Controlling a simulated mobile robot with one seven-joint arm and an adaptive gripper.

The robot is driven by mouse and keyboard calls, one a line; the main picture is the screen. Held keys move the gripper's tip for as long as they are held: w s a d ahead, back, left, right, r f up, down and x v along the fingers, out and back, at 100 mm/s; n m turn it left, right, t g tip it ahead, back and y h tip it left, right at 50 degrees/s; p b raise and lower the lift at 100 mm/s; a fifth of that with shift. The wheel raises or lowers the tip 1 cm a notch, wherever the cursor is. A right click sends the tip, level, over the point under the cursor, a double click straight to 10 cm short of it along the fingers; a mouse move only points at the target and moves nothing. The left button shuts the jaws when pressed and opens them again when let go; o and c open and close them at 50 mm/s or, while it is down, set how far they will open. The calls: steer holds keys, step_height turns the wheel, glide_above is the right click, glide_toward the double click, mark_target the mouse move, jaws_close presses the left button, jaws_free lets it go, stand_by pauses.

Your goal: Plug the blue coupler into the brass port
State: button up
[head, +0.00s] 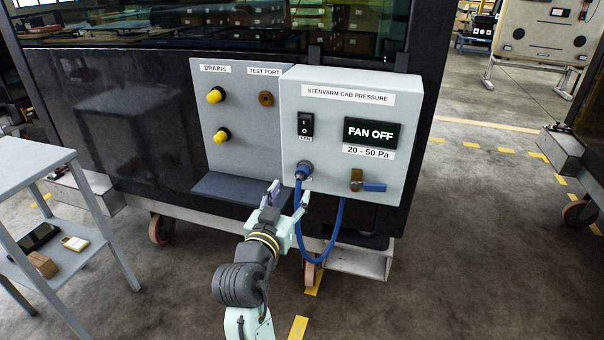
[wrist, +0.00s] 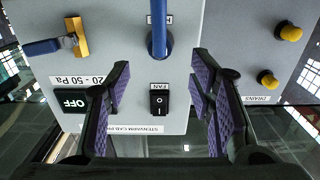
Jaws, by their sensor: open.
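The blue coupler (head: 304,170) sits on the lower left of the grey cab pressure box's front, with a blue hose looping down from it. In the wrist view, which is upside down, the blue coupler and hose (wrist: 158,38) show at the top middle. The brass port (head: 265,98) is on the panel left of the box, under the TEST PORT label; the wrist view does not show it. My gripper (head: 289,193) is open and empty, just below and left of the coupler. In the wrist view its purple-padded fingers (wrist: 160,65) are spread, with the coupler beyond their tips.
The grey box (head: 345,82) has a FAN switch (head: 305,124), a FAN OFF display (head: 371,133) and a brass valve with a blue handle (head: 372,186). Two yellow drain caps (head: 215,95) are on the left panel. A dark ledge (head: 238,190) juts out below that panel.

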mark_target(298, 180)
steer(key=shift+x, duration=4.15)
steer(key=shift+c, duration=0.5)
jaws_close()
steer(key=shift+v, duration=3)
